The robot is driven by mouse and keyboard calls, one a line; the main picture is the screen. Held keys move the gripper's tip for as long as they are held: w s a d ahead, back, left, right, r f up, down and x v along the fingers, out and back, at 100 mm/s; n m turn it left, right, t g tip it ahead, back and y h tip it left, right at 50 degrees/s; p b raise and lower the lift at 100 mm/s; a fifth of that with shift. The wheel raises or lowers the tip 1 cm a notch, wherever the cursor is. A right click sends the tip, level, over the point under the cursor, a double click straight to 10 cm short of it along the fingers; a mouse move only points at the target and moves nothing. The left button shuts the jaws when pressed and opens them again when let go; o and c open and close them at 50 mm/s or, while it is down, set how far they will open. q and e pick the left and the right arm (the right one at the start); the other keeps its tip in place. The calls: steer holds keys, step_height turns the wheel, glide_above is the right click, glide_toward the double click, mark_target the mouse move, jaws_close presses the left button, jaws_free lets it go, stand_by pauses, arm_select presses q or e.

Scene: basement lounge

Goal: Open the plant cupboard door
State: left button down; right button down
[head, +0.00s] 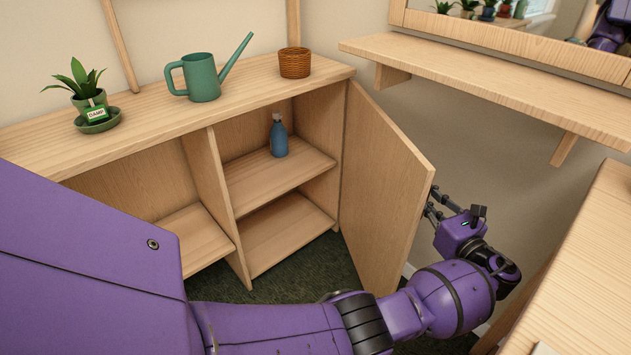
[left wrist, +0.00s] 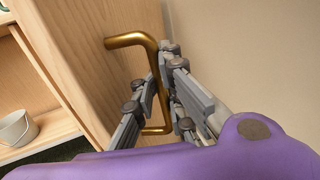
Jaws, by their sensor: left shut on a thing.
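The cupboard door (head: 385,185) stands swung wide open on the right side of the plant cupboard (head: 215,180). Its brass handle (left wrist: 130,40) is on the door's outer face; the door hides it in the head view. My left gripper (head: 434,203) is at the door's free edge, on the outer side. In the left wrist view its fingers (left wrist: 158,88) are closed around the upright bar of the handle. My right gripper is in neither view.
On the cupboard top are a potted plant (head: 87,88), a green watering can (head: 203,78) and a wicker pot (head: 295,63). A blue bottle (head: 279,138) stands on an inner shelf. A wall shelf (head: 490,80) and a wooden top (head: 590,245) bound the right side.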

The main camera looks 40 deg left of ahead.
arm_select(q)
steer(key=shift+w+d+f, duration=0.15)
steer(key=shift+w+d, duration=0.5)
steer(key=c, duration=2.1)
jaws_free()
steer(key=v, duration=0.7)
steer(key=shift+s+d, duration=0.15)
steer(key=shift+d, duration=0.05)
